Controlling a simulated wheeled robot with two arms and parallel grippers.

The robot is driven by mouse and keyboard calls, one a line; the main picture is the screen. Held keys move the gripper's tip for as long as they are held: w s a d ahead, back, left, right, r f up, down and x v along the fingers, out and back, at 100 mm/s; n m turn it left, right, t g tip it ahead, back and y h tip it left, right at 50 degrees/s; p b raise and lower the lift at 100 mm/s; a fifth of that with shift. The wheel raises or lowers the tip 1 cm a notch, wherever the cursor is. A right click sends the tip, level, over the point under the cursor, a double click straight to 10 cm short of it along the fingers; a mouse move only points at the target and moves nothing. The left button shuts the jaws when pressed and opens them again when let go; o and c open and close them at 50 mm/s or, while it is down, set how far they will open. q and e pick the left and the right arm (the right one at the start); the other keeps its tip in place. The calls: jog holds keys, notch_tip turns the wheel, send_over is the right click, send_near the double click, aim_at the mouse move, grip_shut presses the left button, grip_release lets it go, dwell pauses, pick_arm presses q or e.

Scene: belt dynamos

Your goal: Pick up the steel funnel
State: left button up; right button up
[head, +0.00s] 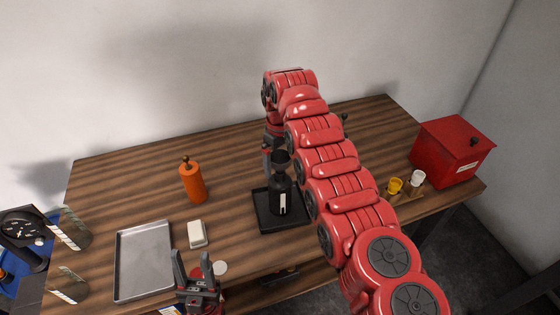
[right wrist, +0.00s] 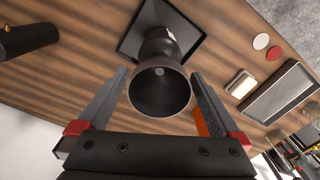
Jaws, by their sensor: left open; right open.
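The funnel, a dark grey cone with a wide round mouth, sits mouth up on a black bottle (head: 280,202) with a white label. In the head view the funnel (head: 280,157) is at the bottle's top, partly beside my right arm. The bottle stands on a black square tray (head: 262,222). In the right wrist view the funnel (right wrist: 160,95) lies between the two fingers of my open right gripper (right wrist: 160,76), with a gap on each side. My left gripper (head: 198,268) is open and empty at the table's front edge, fingers up.
An orange mill (head: 192,182), white block (head: 197,234) and metal tray (head: 143,262) are left of the bottle. A red box (head: 450,151), yellow jar (head: 394,186) and white-topped jar (head: 417,179) are at right. A dark cylinder (right wrist: 28,40) lies near my right gripper.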

jog(key=shift+f, duration=1.65)
grip_shut()
